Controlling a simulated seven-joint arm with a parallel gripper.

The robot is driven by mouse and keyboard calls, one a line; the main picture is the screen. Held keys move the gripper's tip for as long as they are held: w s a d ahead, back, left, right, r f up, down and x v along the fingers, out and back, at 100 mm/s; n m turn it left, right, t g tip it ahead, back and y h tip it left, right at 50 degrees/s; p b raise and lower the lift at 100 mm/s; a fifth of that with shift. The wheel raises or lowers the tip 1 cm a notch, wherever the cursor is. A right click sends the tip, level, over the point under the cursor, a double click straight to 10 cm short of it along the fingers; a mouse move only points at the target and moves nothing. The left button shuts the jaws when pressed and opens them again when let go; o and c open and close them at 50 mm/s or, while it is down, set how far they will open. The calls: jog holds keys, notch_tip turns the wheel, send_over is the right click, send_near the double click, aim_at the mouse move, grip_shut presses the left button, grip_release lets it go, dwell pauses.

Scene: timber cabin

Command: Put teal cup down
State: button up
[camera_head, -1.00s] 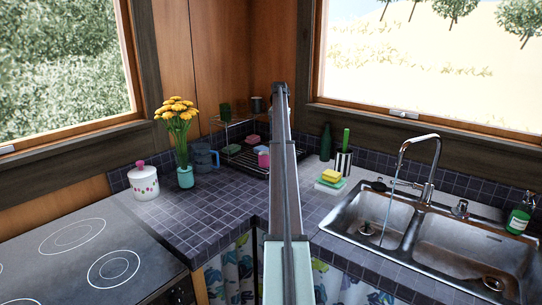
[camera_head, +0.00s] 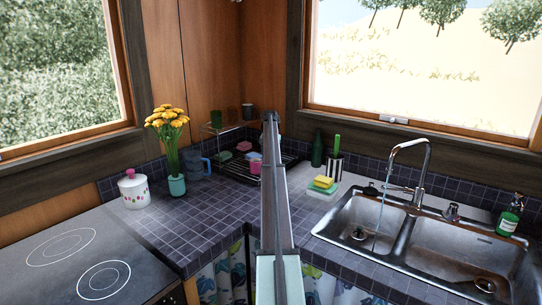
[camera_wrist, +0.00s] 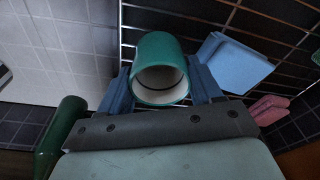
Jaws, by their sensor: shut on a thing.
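The teal cup (camera_wrist: 159,50) is between the two blue fingers of my gripper (camera_wrist: 160,84) in the wrist view. My gripper is shut on it, with its white inside and open mouth facing the camera. I cannot tell whether the cup touches the rack. In the head view my arm reaches toward the corner and hides the held cup and the fingers.
The dish rack (camera_head: 238,172) stands in the corner with cups and coloured pieces. A dark green bottle (camera_head: 317,148) and stacked sponges (camera_head: 323,183) are right of my arm. A blue piece (camera_wrist: 234,63) is close right of the cup. Tiled counter (camera_head: 205,215) is clear in front.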

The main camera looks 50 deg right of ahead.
jog(key=o, duration=1.1)
jog(key=shift+o, duration=0.2)
notch_tip(320, 180, up, 12)
jog(key=a, duration=0.1)
jog(key=shift+s+a, duration=0.35)
jog(key=shift+s, duration=0.05)
